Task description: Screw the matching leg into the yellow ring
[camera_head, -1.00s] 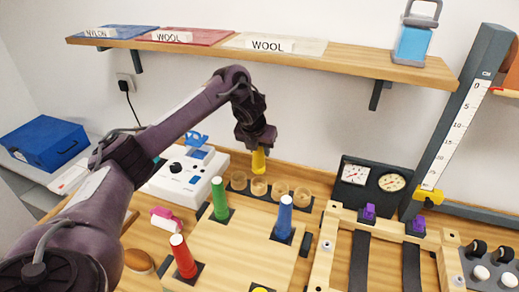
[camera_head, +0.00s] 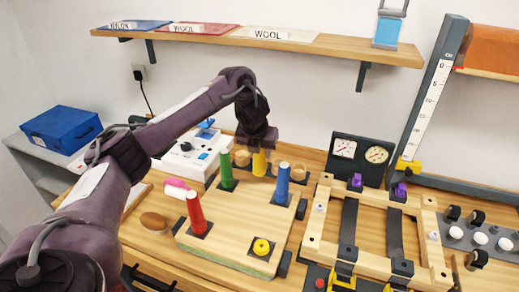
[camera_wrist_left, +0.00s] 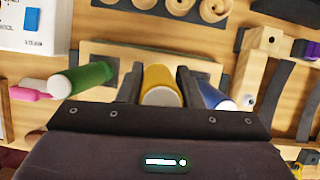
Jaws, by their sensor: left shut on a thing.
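A wooden board (camera_head: 222,243) lies on the counter. The yellow ring (camera_head: 261,247) sits on its near right corner. Green (camera_head: 226,170), blue (camera_head: 282,184) and red (camera_head: 194,213) legs stand upright on dark square patches of the board. My left gripper (camera_head: 259,150) is shut on the yellow leg (camera_head: 259,163) and holds it upright near the board's far edge, between the green and blue legs. In the left wrist view the yellow leg (camera_wrist_left: 160,86) shows between the two fingers. Its lower end is hidden in the head view. My right gripper is not in view.
Wooden cups (camera_head: 243,158) stand behind the board, partly hidden by my gripper. A white device (camera_head: 187,157) is at the back left. A wooden frame with dark straps (camera_head: 312,245) is to the right. A pink-handled item (camera_head: 177,184) and a brown oval (camera_head: 153,222) lie left.

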